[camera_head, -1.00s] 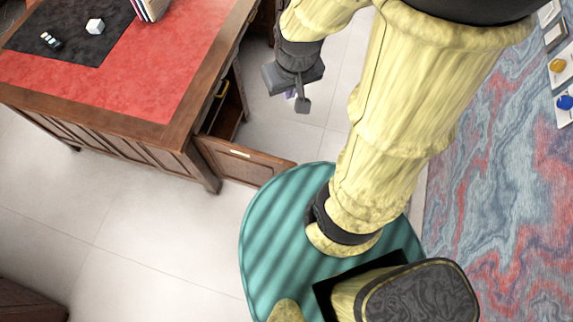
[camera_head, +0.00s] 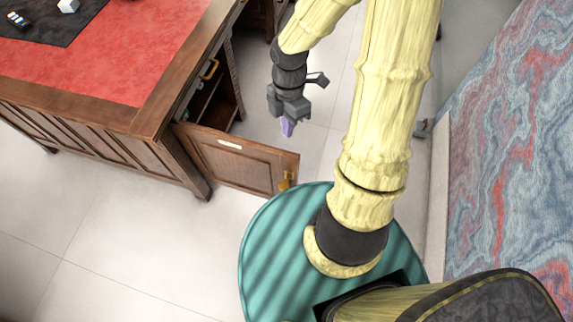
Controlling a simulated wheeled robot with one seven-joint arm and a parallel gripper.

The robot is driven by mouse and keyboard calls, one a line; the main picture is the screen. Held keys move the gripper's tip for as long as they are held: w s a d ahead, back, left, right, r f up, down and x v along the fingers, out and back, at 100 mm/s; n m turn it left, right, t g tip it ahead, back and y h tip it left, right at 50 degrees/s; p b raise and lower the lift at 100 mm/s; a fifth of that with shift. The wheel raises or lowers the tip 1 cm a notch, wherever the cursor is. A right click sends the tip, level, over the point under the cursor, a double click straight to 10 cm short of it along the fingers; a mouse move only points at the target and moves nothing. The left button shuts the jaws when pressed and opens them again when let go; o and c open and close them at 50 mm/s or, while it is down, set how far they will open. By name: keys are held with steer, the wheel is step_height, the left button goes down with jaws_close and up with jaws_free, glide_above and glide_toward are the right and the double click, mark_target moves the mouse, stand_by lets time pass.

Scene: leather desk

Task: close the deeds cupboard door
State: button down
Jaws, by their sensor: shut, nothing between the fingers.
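The deeds cupboard door (camera_head: 235,160) is a brown wooden panel with a small pale label and a brass handle (camera_head: 286,181) near its free edge. It stands swung out from the end of the desk (camera_head: 150,110). The cupboard opening (camera_head: 215,102) shows dark shelves behind it. My gripper (camera_head: 288,124) is shut and empty. In the picture it is above and to the right of the door, on the side of the cupboard opening, with a gap to the door. A purple tip shows at its end.
A brass drawer pull (camera_head: 209,69) sits on the desk end above the cupboard. The desk top has a red leather surface (camera_head: 120,60) with a dark mat and a white cube (camera_head: 68,5). My teal base is close to the door's free edge. Pale floor (camera_head: 130,240) is clear at left.

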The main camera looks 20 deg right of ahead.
step_height(320, 180, down, 10)
steer(key=w+n+y+b, duration=0.1)
steer(key=n+b, duration=0.5)
steer(key=n, duration=0.1)
steer(key=shift+g+b, duration=0.3)
steer(key=shift+b, duration=0.05)
steer(key=b+x, duration=0.5)
steer(key=x, duration=0.5)
steer(key=shift+w+d+p, duration=0.2)
steer(key=shift+w+d, duration=0.35)
steer(key=shift+w, duration=0.25)
steer(key=shift+w+d+p, duration=0.2)
steer(key=shift+w+d, duration=0.3)
steer(key=shift+w, duration=0.35)
steer(key=shift+r, duration=0.1)
